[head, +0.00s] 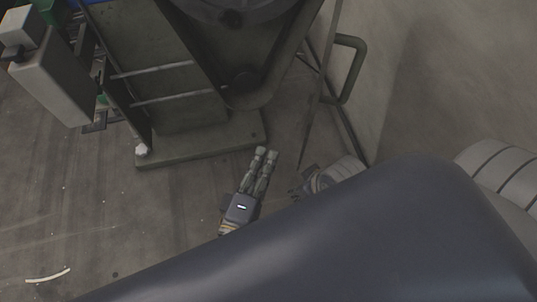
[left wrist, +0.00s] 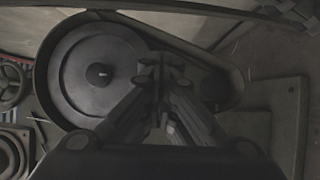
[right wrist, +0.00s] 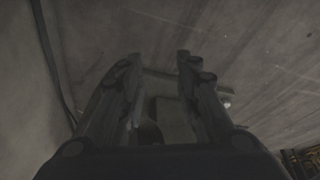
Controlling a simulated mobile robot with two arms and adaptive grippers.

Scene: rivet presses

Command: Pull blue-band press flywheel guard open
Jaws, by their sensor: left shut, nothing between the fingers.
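The press (head: 180,90) stands at the top of the head view, with a bit of blue at its top left edge. Its dark flywheel (head: 228,8) is cut off at the top edge. My left gripper (head: 266,153) is shut and empty, below the press foot. My right gripper (right wrist: 157,58) is open, mostly hidden in the head view.
The press base plate (head: 200,140) juts out over the floor just above my left gripper. A pale box (head: 45,80) sticks out at the press's left side. The floor at lower left is clear apart from a small pale curved strip (head: 48,276).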

